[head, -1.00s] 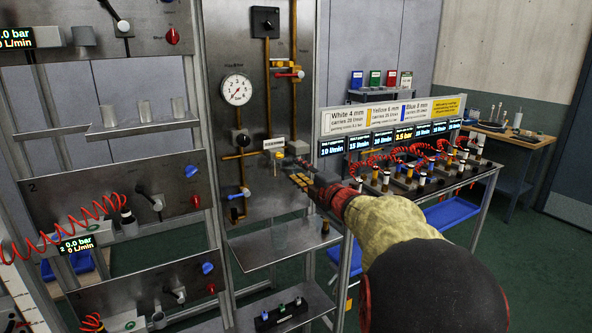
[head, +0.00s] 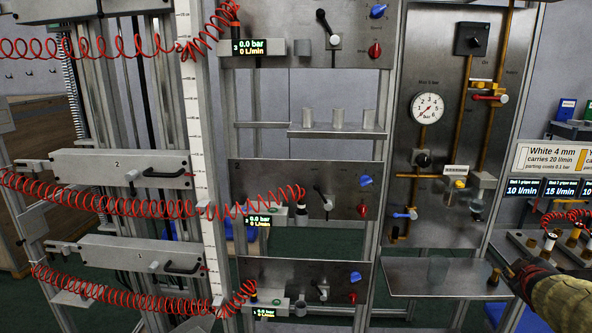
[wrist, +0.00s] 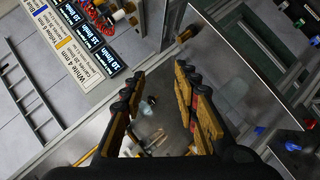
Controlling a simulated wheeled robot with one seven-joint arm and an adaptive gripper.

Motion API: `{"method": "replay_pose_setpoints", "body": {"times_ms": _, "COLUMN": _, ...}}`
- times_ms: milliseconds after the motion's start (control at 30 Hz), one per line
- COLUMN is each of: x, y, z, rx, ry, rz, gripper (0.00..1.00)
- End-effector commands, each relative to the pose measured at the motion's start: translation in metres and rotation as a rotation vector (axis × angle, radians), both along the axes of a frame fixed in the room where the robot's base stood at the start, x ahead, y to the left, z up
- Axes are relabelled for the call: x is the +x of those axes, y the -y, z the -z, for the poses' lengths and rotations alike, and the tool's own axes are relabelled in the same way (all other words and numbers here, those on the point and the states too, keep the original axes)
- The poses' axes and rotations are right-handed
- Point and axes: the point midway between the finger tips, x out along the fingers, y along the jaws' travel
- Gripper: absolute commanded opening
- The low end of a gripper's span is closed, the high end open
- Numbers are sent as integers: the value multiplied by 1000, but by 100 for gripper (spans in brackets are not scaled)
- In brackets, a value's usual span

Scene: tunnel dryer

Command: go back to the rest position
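My gripper shows at the right edge of the head view (head: 514,270), over the right end of the steel shelf (head: 405,278). In the wrist view my gripper (wrist: 158,84) has its two brown-padded fingers spread wide apart, with nothing held between them. The arm with its yellow sleeve comes in from the lower right and is partly cut off by the frame. The steel panel (head: 440,130) with its gauge (head: 427,107) stands behind the shelf, to the left of my gripper. No rest position mark shows.
Numbered drawer units (head: 118,169) with red coiled hoses fill the left. A hose rack with display screens (head: 563,187) stands at right.

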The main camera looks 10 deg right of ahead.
Motion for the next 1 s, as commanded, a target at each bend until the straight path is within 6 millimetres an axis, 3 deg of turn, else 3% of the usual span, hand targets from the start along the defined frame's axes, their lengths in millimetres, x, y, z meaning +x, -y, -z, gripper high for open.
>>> {"method": "replay_pose_setpoints", "body": {"times_ms": 167, "x": -60, "y": -84, "z": 35, "rx": 342, "ry": -40, "rz": 260, "gripper": 30}}
{"method": "replay_pose_setpoints", "body": {"times_ms": 333, "x": -106, "y": -191, "z": 55, "rx": 606, "ry": -100, "rz": 399, "gripper": 30}}
{"method": "replay_pose_setpoints", "body": {"times_ms": 600, "x": -176, "y": -364, "z": 59, "rx": 886, "ry": -234, "rz": 390, "gripper": 30}}
{"method": "replay_pose_setpoints", "body": {"times_ms": 700, "x": -192, "y": -413, "z": 50, "rx": 925, "ry": -260, "rz": 294, "gripper": 30}}
{"method": "replay_pose_setpoints", "body": {"times_ms": 800, "x": -197, "y": -442, "z": 36, "rx": 923, "ry": -249, "rz": 187, "gripper": 30}}
{"method": "replay_pose_setpoints", "body": {"times_ms": 1000, "x": -198, "y": -470, "z": 14, "rx": 904, "ry": -241, "rz": 60, "gripper": 30}}
